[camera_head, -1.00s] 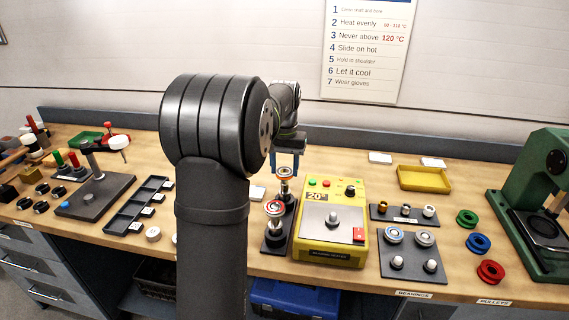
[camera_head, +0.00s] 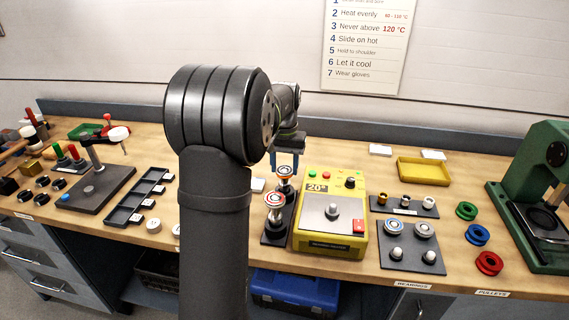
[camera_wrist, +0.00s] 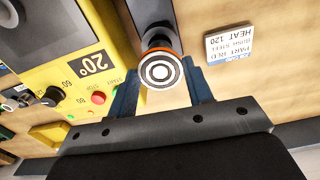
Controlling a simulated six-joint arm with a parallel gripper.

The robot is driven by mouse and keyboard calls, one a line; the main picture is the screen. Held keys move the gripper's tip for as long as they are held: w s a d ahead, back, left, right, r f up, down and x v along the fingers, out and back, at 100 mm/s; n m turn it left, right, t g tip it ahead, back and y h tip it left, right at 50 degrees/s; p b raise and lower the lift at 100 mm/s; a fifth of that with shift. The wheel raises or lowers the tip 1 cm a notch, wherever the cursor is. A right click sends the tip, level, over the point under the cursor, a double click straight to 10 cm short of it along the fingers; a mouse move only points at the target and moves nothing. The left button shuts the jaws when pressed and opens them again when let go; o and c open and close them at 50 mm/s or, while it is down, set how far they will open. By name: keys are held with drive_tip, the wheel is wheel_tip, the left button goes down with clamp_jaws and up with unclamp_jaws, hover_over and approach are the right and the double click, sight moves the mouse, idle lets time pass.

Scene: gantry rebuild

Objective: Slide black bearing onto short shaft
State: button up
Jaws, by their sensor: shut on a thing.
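My gripper (camera_wrist: 162,92) has two blue fingers, one on each side of a bearing (camera_wrist: 160,72) with a black ring, pale rings and an orange rim. The fingers are shut on this bearing. In the head view the gripper (camera_head: 287,158) is at the far end of a dark shaft stand (camera_head: 272,240), with the bearing (camera_head: 285,171) just below it. The bearing is over or on the far, short shaft; I cannot tell how far down it sits. The nearer shaft (camera_head: 275,199) carries a red and white ringed top.
The yellow heater (camera_head: 325,243), reading 20°, stands close right of the stand. A plate (camera_head: 412,262) with two bearings and two knobs lies further right, near coloured pulleys (camera_head: 477,235) and a green press (camera_head: 545,190). A black tray (camera_head: 135,205) lies left.

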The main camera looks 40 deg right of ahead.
drive_tip(key=o, duration=1.2)
drive_tip(key=shift+c, duration=0.2)
wheel_tip(320, 180, up, 17)
drive_tip(key=shift+r, duration=0.2)
wheel_tip(320, 180, down, 18)
drive_tip(key=shift+r, duration=0.4)
idle(0.5)
